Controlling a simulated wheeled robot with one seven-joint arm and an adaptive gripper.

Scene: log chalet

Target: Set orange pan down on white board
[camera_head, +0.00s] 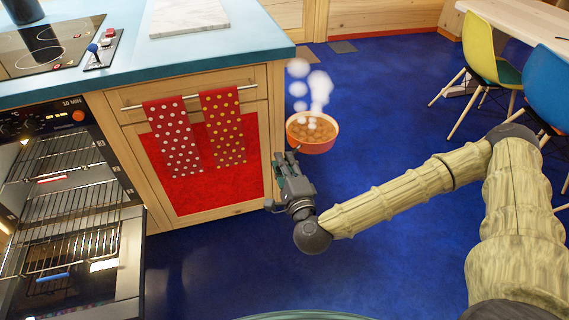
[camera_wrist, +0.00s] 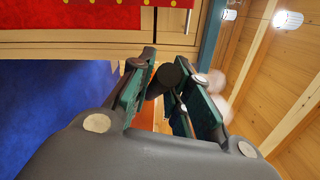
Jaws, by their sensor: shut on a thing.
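The orange pan (camera_head: 316,148) is in the head view, held in the air over the blue floor, right of the counter's corner. It has brown food inside and white steam puffs above. My gripper (camera_head: 290,162) is shut on its dark handle, below the pan in the picture. In the wrist view my gripper's fingers (camera_wrist: 172,98) sit on either side of the dark handle (camera_wrist: 175,73); most of the pan is hidden there. The white board (camera_head: 188,17) lies flat on the blue counter near its back edge, up and left of the pan, and its visible top is empty.
The oven (camera_head: 60,190) stands open. Dotted towels (camera_head: 173,135) hang on the cabinet front. Chairs (camera_head: 482,45) and a table stand at right.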

